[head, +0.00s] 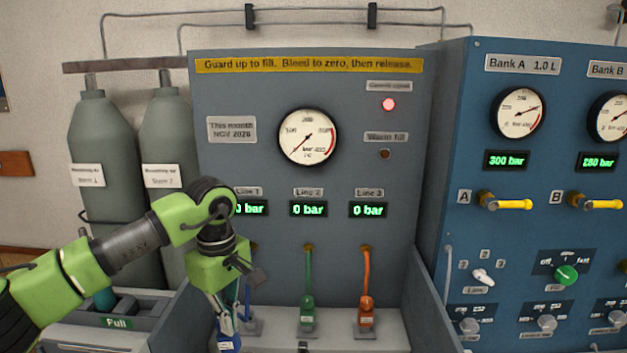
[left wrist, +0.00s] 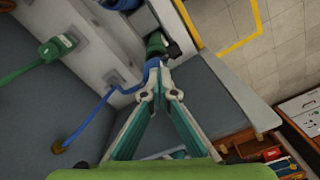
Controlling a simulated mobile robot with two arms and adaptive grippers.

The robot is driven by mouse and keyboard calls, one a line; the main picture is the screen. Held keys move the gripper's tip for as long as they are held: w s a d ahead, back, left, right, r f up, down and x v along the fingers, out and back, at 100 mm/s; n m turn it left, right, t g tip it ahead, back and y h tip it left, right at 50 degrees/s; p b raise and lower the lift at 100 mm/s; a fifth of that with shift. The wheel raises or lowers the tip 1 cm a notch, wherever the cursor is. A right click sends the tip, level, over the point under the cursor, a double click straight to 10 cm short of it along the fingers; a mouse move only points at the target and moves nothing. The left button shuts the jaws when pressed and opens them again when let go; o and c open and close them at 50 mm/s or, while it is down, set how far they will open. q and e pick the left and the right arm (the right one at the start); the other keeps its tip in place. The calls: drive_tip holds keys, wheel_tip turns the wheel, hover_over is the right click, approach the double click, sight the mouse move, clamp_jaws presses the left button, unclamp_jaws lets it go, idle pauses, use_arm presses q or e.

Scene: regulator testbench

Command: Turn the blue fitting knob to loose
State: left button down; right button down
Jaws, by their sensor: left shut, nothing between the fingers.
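The blue fitting knob (head: 229,343) shows in the head view at the bottom edge, under my left gripper, at the lower end of the blue Line 1 hose. Only part of it is visible. In the left wrist view the blue fitting (left wrist: 152,72) is just beyond my fingertips, with its blue hose (left wrist: 104,102) running to the lower left. My left gripper (head: 224,325) is shut and empty, pointing down at the fitting; its fingers meet in the left wrist view (left wrist: 161,92). I cannot tell whether they touch the knob. My right gripper is in neither view.
Green (head: 308,315) and orange (head: 366,316) fittings stand to the right on the bench, their hoses rising to the grey panel (head: 270,85). The Line 1 to 3 displays read 0 bar. A side wall (head: 432,300) bounds the bench at right.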

use_arm(q)
drive_tip(key=shift+w, duration=0.1)
idle(0.4)
drive_tip(key=shift+w+d, duration=0.2)
drive_tip(key=shift+w, duration=0.05)
drive_tip(key=shift+w+d, duration=0.15)
drive_tip(key=shift+w, duration=0.2)
idle(0.3)
drive_tip(key=shift+d, duration=0.1)
wheel_tip(320, 180, up, 6)
drive_tip(key=p, duration=0.3)
drive_tip(key=shift+d, duration=0.3)
idle(0.4)
drive_tip(key=shift+s, duration=0.1)
